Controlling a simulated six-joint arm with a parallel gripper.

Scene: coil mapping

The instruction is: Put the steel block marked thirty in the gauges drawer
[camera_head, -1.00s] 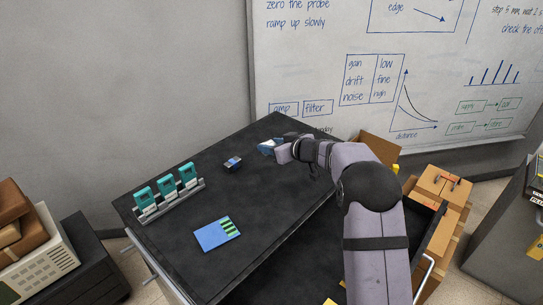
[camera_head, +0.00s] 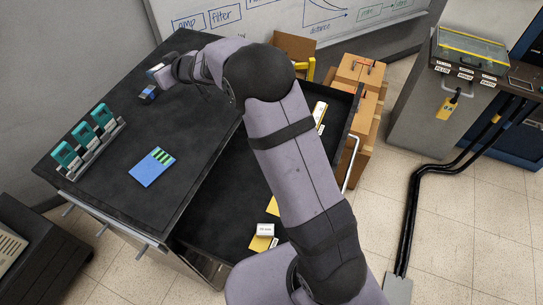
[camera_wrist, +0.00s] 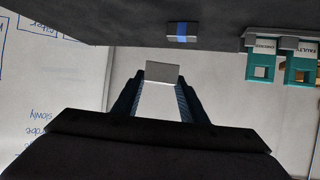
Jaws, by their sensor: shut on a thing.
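My gripper (camera_wrist: 160,98) is shut on a pale grey steel block (camera_wrist: 162,72), which stands between the fingertips in the wrist view. Its marking is not readable. In the head view my gripper (camera_head: 164,73) is at the far end of the black bench top (camera_head: 110,150), partly hidden by my arm. A second small block (camera_head: 148,93) with a blue band sits on the bench near it; it also shows in the wrist view (camera_wrist: 182,32). An open black drawer (camera_head: 235,190) is right of the bench top, partly covered by my arm; no gauges label is readable.
A rack (camera_head: 90,145) with several teal holders stands at the bench's left. A blue card (camera_head: 152,167) lies mid-bench. A white box (camera_head: 265,230) and yellow pieces lie in the drawer. Cardboard boxes (camera_head: 360,75) stand beyond it.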

